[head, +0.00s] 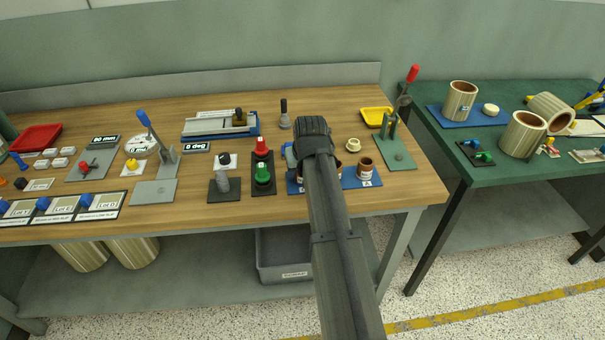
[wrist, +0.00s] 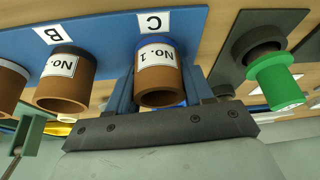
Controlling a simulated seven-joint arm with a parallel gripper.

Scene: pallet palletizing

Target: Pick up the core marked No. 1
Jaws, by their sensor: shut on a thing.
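The brown core marked No. 1 (wrist: 158,78) has a white label and a dark blue end. It stands at the spot lettered C on the blue board (wrist: 100,22), and I cannot tell whether it is lifted. My gripper (wrist: 157,88) is shut on this core, with one blue finger on each side. Another brown core (wrist: 66,85) with a black end and a partly readable "No." label stands at the spot lettered B. A core (head: 366,167) at the spot lettered A shows in the head view.
A green knob (wrist: 275,82) on a dark plate sits close beside my gripper; in the head view red (head: 262,146) and green knobs stand left of my arm. A green toggle clamp (head: 393,140) stands right of the blue board.

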